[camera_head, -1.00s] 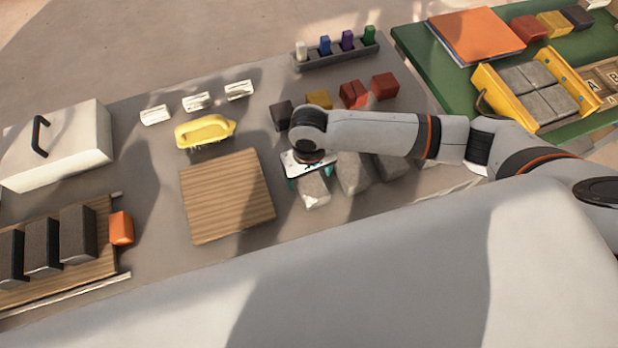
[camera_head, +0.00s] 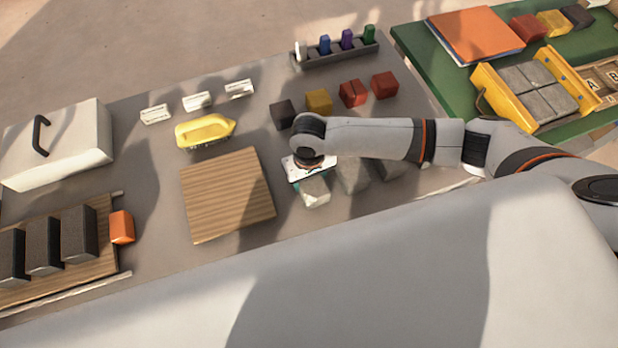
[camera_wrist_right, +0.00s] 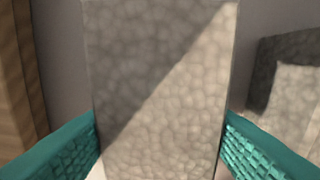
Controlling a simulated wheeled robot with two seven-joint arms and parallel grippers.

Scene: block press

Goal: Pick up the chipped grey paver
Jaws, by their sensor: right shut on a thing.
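A grey paver (camera_head: 314,192) is beneath my right gripper (camera_head: 311,178), just right of the wooden board. In the right wrist view the paver (camera_wrist_right: 165,85) fills the middle, with the teal fingers of my right gripper (camera_wrist_right: 162,140) pressed on its two sides. My right gripper is shut on this paver. I cannot tell whether it touches the table, and no chip shows clearly on it. More grey pavers (camera_head: 353,174) stand to its right, partly hidden by my right arm. My left gripper is not in view.
A wooden board (camera_head: 227,195) lies left of the gripper. Dark, yellow and red blocks (camera_head: 318,101) stand behind my arm. A yellow frame (camera_head: 540,90) with pavers is at right.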

